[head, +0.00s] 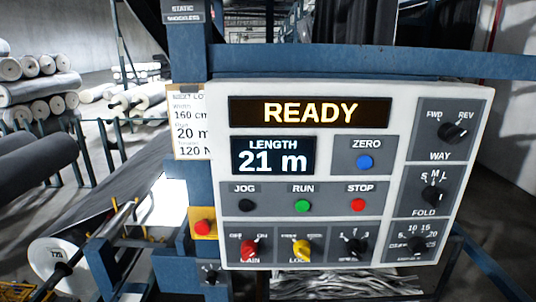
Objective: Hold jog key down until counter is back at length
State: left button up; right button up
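The control panel (400,92) faces me in the head view. Its black jog key (245,206) is at the left of a row with the green run key (302,206) and the red stop key (358,205). Nothing touches the jog key. The length counter (273,157) reads 21 m, and the display (310,113) above it reads READY. A card (189,125), partly hidden by the panel's left edge, shows 160 cm, 20 m and 120 N. Neither of my grippers is in view.
A blue zero key (365,162) is right of the counter. The way knob (453,132) and other knobs line the panel's right and bottom. A red button on yellow (202,227) is left of it. Fabric rolls (40,87) lie at the left; a blue beam (370,60) crosses above.

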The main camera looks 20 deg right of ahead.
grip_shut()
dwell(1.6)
